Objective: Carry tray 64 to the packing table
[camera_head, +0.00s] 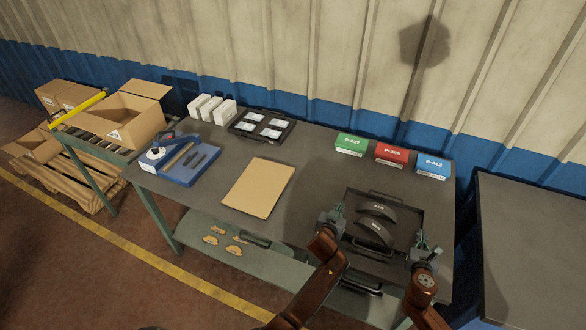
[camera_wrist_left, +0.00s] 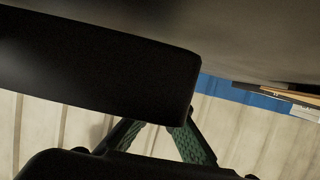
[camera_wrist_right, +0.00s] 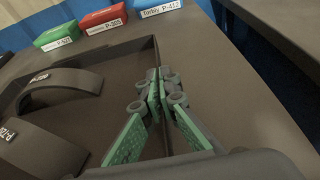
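A black tray (camera_head: 408,260) with two dark curved brake shoes (camera_head: 377,232) inside stands at the right end of the grey table; no number 64 is readable. My left gripper (camera_head: 333,216) is at its left wall. In the left wrist view a dark body hides the fingertips, so their closure is unclear. My right gripper (camera_head: 425,246) is at the right wall. In the right wrist view its green-padded fingers (camera_wrist_right: 157,92) lie on either side of the tray wall (camera_wrist_right: 158,60), tips close together on it. A second black tray (camera_head: 237,124) with pale packs stands at the back.
Green, red and blue boxes (camera_head: 405,155) line the back edge. A cardboard sheet (camera_head: 258,186) and a blue fixture (camera_head: 187,173) lie further left. An open carton (camera_head: 125,118) is at far left. A bare dark table (camera_head: 535,235) stands right, across a gap.

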